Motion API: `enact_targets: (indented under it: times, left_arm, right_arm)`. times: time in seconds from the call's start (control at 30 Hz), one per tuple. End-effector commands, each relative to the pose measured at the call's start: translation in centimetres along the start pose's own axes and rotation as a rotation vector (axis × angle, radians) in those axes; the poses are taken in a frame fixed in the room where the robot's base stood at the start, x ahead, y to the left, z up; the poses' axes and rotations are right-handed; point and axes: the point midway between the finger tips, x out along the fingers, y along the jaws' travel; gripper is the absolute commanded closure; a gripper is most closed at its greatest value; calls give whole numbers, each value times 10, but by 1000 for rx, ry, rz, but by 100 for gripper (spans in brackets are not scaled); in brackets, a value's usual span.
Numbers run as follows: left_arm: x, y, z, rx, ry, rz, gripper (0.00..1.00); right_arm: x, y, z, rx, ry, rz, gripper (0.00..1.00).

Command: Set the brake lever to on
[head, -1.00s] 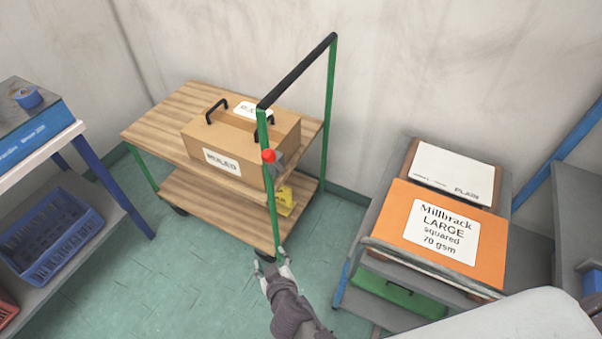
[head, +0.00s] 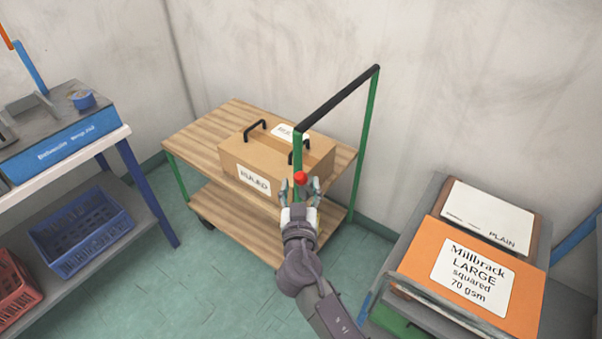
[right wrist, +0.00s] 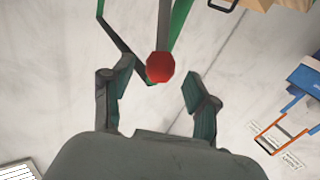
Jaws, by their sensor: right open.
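The brake lever's red knob (head: 300,178) shows in the head view by the near green post of the cart's push handle (head: 338,92). My left gripper is not in view.
The wooden cart (head: 215,140) carries a cardboard box (head: 262,165) labelled RULED. A bench with a blue crate (head: 80,232) on its lower shelf stands at left. A rack with an orange box (head: 420,262) stands at right.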

Motion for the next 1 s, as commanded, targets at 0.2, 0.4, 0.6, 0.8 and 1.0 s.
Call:
enact_targets:
  times: [0.2,0.4,0.6,0.8,1.0]
  left_arm:
    - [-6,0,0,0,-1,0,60]
    - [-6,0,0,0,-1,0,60]
    - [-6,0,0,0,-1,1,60]
    - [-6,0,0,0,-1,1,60]
    - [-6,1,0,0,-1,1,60]
  right_arm:
    - [27,0,-1,-1,1,0,41]
    - [32,0,0,0,0,0,41]
    - [32,0,1,0,0,0,44]
    - [32,0,1,0,0,0,78]
    - [32,0,1,0,-1,0,100]
